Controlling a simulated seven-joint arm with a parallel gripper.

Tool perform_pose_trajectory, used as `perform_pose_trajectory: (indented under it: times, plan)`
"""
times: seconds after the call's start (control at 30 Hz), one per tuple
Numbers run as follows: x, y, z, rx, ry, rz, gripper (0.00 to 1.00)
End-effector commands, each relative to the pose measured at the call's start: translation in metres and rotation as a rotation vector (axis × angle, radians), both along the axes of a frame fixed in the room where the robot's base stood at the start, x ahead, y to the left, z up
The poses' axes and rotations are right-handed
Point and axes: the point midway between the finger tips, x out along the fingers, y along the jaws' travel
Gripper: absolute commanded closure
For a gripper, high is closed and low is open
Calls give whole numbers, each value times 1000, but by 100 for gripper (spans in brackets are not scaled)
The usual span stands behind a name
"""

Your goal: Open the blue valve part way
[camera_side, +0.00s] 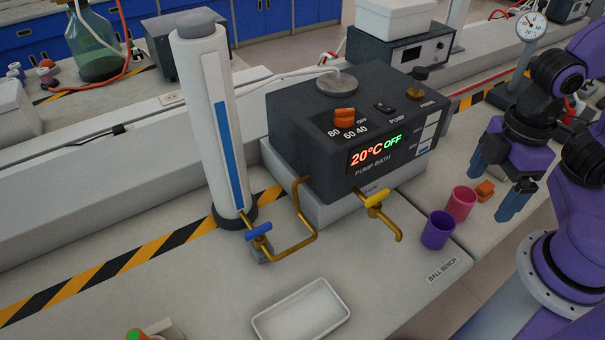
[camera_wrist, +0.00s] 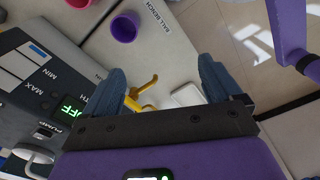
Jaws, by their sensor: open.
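The blue valve (camera_side: 259,231) has a small blue lever handle, slanting up to the right in the side view. It sits low on the brass pipe (camera_side: 307,215), by the foot of the white column (camera_side: 208,130) with a blue level strip. I do not make it out in the wrist view. My gripper (camera_side: 495,184) is open and empty at the right, beyond the pump bath and above the bench's right end, well apart from the blue valve. In the wrist view, my gripper (camera_wrist: 164,85) has its blue fingers spread, with the brass spout (camera_wrist: 147,86) showing between them.
The dark pump bath (camera_side: 350,130) reads 20°C OFF and stands between my gripper and the blue valve. The yellow valve (camera_side: 376,199) is on its front spout. A purple cup (camera_side: 437,231), a pink cup (camera_side: 460,204) and an orange piece (camera_side: 485,190) stand at right. A white tray (camera_side: 300,312) lies in front.

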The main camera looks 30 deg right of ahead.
Motion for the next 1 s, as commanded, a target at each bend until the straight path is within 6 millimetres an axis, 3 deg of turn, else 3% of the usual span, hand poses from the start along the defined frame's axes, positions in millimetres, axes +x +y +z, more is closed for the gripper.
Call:
perform_pose_trajectory:
  times: [0.13,0.27,0.6,1.0]
  plan:
    - [13,13,4,-1,2,-40,8]
    - [38,41,11,-2,4,-128,8]
    - [115,130,26,-8,12,-415,8]
    - [195,229,27,-13,20,-752,8]
